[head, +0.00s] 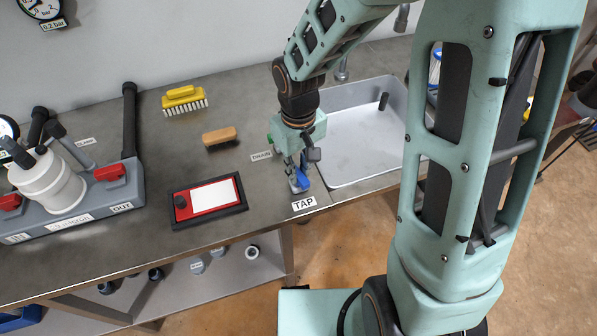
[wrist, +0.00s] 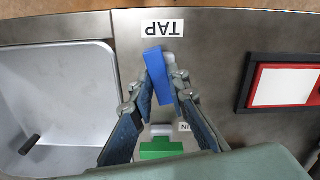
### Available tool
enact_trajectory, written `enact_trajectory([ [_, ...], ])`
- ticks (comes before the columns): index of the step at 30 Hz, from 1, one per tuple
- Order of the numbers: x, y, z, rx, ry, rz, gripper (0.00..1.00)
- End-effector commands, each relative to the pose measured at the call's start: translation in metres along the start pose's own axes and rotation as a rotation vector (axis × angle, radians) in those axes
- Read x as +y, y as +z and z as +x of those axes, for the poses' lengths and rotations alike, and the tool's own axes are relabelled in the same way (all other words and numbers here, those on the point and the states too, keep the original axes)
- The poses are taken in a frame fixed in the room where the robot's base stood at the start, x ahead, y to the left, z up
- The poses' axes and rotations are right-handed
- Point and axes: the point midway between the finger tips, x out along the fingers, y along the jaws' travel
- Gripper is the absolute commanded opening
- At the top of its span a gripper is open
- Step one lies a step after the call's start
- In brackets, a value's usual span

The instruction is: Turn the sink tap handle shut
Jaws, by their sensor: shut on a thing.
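The blue tap handle (head: 303,181) is at the front edge of the metal counter, just behind the TAP label (head: 304,203). In the wrist view the handle (wrist: 156,72) is a blue bar, slightly slanted and running mostly top to bottom, with a pale fitting beneath it. My gripper (head: 297,176) reaches down over it. In the wrist view its two fingers (wrist: 163,88) close in on the handle from both sides. The fingers partly hide the handle in the head view.
A green handle (wrist: 160,148) is behind the blue one, close to my fingers. The sink basin (head: 350,165) is to the right in the head view. A red-and-white panel (head: 212,195), a wooden brush (head: 219,136) and a yellow brush (head: 184,96) lie left. A grey manifold (head: 120,200) stands further left.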

Motion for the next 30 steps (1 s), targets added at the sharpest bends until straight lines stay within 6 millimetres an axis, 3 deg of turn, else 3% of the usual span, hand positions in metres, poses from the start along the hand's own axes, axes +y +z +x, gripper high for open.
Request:
enact_trajectory([
  [12, -0.0002, -0.0009, 0.0001, 0.002, 0.000, 0.221, 0.00],
  [30, -0.0001, -0.0008, -0.0008, 0.002, 0.000, 0.263, 0.00],
])
